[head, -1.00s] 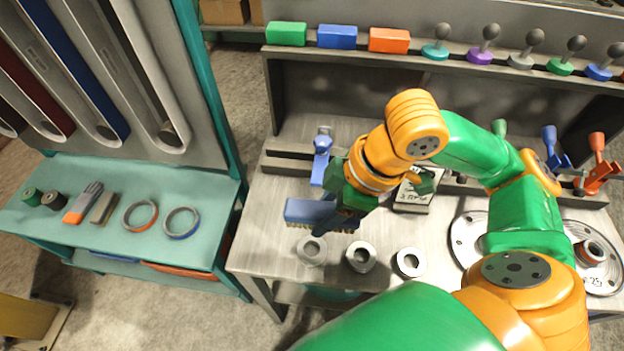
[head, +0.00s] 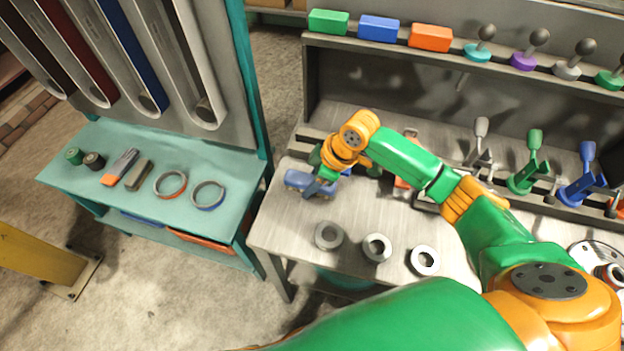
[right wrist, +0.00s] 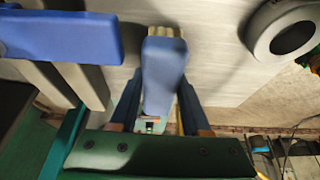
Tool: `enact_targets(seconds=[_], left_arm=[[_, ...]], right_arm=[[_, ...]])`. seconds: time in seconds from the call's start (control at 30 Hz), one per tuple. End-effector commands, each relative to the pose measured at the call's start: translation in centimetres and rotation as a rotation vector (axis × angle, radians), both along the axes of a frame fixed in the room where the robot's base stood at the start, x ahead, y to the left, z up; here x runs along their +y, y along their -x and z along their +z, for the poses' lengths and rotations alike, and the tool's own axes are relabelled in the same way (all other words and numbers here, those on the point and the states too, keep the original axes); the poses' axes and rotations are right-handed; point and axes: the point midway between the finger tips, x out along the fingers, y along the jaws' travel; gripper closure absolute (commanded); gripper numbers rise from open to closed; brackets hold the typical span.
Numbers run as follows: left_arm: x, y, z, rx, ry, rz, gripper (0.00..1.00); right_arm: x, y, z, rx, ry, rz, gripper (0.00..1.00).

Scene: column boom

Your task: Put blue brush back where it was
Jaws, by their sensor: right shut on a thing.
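The blue brush (right wrist: 163,75) is between the fingers of my right gripper (right wrist: 157,105), its pale bristles pointing to the top of the right wrist view. In the head view, my right gripper (head: 318,185) is at the left end of the grey workbench (head: 285,232), with blue (head: 296,179) showing beside its fingers. The gripper is shut on the brush. Whether the brush touches the bench is unclear. My left gripper is not in view.
A blue part (right wrist: 60,36) is close beside the brush in the right wrist view. Three metal rings, one of them here (head: 377,247), lie at the bench front. Upright clamps, including a green one (head: 530,165), stand along the back. A teal side table (head: 225,172) is left, across a gap.

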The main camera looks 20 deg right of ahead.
Motion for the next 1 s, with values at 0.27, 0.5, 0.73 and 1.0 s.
enact_targets(seconds=[0.27, 0.5, 0.73, 1.0], left_arm=[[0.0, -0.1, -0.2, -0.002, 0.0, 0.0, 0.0], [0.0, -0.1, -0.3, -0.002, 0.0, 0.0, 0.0], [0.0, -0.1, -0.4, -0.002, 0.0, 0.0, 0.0], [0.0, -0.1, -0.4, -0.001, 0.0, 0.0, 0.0]], right_arm=[[0.0, 0.0, -0.6, 0.002, 0.0, -0.001, 1.0], [0.0, 0.2, -1.1, 0.009, 0.002, 0.0, 0.23], [-0.1, 0.4, -1.4, 0.018, 0.005, 0.002, 0.23], [-0.1, 0.5, -1.4, 0.019, 0.004, 0.002, 0.23]])
